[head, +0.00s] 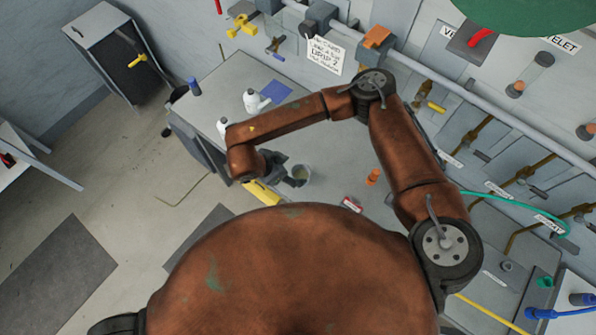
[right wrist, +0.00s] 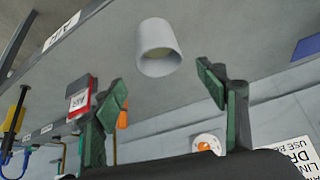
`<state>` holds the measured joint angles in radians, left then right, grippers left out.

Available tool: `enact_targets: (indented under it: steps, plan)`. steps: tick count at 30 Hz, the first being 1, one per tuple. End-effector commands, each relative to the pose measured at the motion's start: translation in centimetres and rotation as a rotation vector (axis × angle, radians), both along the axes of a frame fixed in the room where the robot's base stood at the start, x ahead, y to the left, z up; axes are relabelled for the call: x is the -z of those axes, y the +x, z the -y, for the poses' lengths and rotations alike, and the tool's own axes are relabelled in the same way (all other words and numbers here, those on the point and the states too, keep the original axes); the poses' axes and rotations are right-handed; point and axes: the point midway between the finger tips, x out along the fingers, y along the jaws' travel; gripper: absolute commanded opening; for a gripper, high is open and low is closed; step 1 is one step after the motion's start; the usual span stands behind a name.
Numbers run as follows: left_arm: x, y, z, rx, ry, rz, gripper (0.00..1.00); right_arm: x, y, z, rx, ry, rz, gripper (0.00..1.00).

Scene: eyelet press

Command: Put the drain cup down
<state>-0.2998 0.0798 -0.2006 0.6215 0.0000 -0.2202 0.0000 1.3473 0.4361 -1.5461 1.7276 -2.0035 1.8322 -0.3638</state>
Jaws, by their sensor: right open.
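The drain cup is a small pale grey cup (head: 302,172) standing on the grey bench (head: 330,190) in the head view, with a yellowish inside. In the right wrist view the cup (right wrist: 158,48) shows whole, just beyond the fingertips and in line with the gap between them. My right gripper (head: 288,172) is beside the cup, on its left in the head view. In the right wrist view its two green fingers (right wrist: 165,85) are spread wide, with nothing between them, and look apart from the cup. My left gripper is not in view.
A yellow item (head: 262,192) lies at the bench edge near the gripper. An orange piece (head: 373,177) and a red-and-white label (head: 352,204) are to the right. White bottles (head: 252,101) and a blue sheet (head: 276,91) are farther back. Bench around the cup is mostly clear.

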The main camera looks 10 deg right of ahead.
Motion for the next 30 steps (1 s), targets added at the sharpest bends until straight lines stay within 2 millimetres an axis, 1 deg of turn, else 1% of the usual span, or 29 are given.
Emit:
enact_targets:
  steps: [1,6,9,12,16,30]
  plan:
    - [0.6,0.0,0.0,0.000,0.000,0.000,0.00,-0.7,-0.1,-0.7,-0.004,0.001,0.003,0.66]
    - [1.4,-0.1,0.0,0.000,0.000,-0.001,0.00,-3.3,-0.8,-2.2,-0.004,0.001,0.002,0.66]
    - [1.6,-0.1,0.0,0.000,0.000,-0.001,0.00,-4.4,-1.0,-2.7,-0.002,-0.001,0.001,0.66]
    - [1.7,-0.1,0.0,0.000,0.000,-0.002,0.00,-5.0,-1.2,-3.1,-0.001,0.000,0.000,0.66]
    - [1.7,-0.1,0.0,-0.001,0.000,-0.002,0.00,-5.3,-1.3,-3.2,0.000,-0.001,-0.001,0.66]
    - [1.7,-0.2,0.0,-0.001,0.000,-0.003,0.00,-5.3,-1.3,-3.2,0.000,-0.001,-0.001,0.66]
